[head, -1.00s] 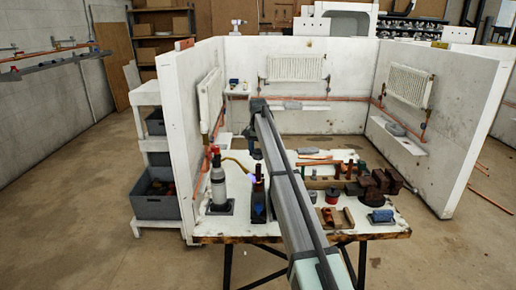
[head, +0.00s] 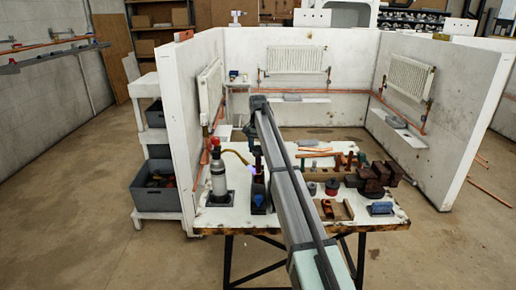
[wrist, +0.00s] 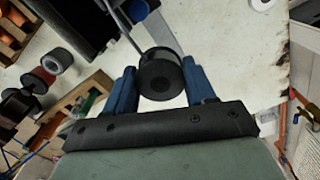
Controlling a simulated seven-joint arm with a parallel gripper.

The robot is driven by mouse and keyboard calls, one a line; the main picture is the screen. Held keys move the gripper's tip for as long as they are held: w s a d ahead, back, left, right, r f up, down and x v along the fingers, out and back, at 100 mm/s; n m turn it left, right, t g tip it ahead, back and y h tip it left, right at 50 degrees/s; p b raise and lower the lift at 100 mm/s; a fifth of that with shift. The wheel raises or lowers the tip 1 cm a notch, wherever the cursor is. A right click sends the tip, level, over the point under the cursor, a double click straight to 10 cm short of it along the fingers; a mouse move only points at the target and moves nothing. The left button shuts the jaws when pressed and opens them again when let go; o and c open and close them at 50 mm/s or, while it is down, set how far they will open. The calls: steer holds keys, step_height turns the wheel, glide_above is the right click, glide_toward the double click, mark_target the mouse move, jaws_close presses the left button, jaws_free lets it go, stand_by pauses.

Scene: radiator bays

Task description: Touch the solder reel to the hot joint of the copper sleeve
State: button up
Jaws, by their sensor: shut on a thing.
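My gripper (wrist: 161,90) has its blue fingers shut on a dark round reel, which I take to be the solder reel (wrist: 160,76). A thin grey rod or wire runs from beside the reel to the upper left. In the head view my gripper (head: 252,133) hangs at the far end of my arm, above the back of the workbench, and the reel cannot be made out there. I cannot pick out the copper sleeve or its hot joint for certain. Copper pieces (head: 315,150) lie at the back of the bench, and several pipes run along the walls.
The workbench (head: 225,222) carries a grey bottle with a red top (head: 217,172), a dark upright holder (head: 258,192) with a small violet glow, a vise (head: 375,180) and small reels (head: 331,188). White bay walls (head: 190,120) with radiators (head: 297,60) stand behind and at the sides.

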steer(key=shift+s+f, duration=0.25)
steer(key=shift+s, duration=0.3)
steer(key=shift+s+f, duration=0.2)
steer(key=shift+s, duration=0.3)
stand_by(3.0)
steer(key=shift+w+r, duration=1.5)
steer(key=shift+w, duration=0.25)
steer(key=shift+r, duration=0.1)
steer(key=shift+r, duration=1.9)
